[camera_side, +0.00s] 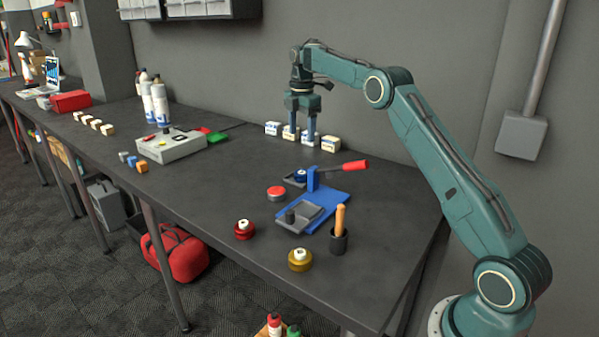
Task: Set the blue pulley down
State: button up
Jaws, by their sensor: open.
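The blue pulley (299,177), small with a pale top, sits on a dark grey plate (290,183) at the back of the blue roller fixture (333,200). The fixture's blue upright stands just right of it and partly covers it. My gripper (302,139) points down above and behind the pulley in the picture, clear of it. Its two fingers are apart, with nothing seen held between them. A red pulley (244,230) and a yellow pulley (300,260) stand on the table at the front.
A lever with a red handle (354,166) reaches right from the upright. A black cup with a wooden handle (340,225), a red button (276,193) and a grey control box (172,146) stand nearby. Small boxes (331,143) line the wall behind my gripper.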

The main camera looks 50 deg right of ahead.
jog(key=s+a+r+m+t, duration=0.3)
jog(key=s+a+r+m, duration=0.4)
jog(key=s+a+r, duration=0.8)
jog(key=s+a+f+m+t, duration=0.1)
jog(key=s+a+f+m, duration=0.1)
jog(key=s, duration=0.6)
jog(key=s+a+f+m, duration=0.3)
jog(key=s+a+f, duration=0.1)
jog(key=s, duration=0.3)
jog(key=s+a+f+m+t, duration=0.1)
jog(key=s+a+f+m, duration=0.2)
jog(key=s, duration=0.5)
jog(key=shift+s+a+f+t, duration=0.25)
jog(key=shift+s+f+t, duration=0.05)
jog(key=shift+s+f, duration=0.05)
